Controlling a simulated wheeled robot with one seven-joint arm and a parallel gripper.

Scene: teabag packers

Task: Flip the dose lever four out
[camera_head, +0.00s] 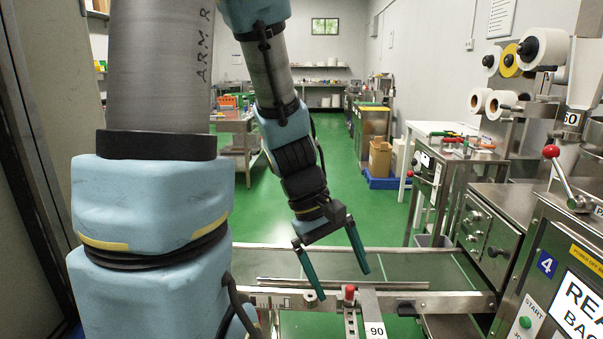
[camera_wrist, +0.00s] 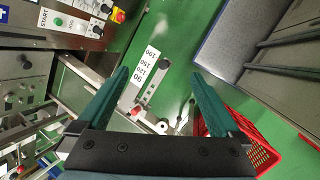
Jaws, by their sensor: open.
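The dose lever at station four (camera_head: 565,176) is a metal rod with a red ball on top. It stands on the machine at the right edge in the head view, tilted up and to the left. A blue label "4" is on the panel below it. My gripper (camera_head: 343,285) is open and empty, pointing down over the front rail, well left of the lever. Its two green fingers also show spread apart in the wrist view (camera_wrist: 160,73). I cannot make out lever four in the wrist view.
A red-knobbed slide with a number scale (camera_head: 350,314) is just below my gripper; it shows between the fingers in the wrist view. A conveyor rail (camera_head: 440,300) crosses in front. A red crate (camera_wrist: 255,150) is at lower right in the wrist view. Green floor lies open beyond.

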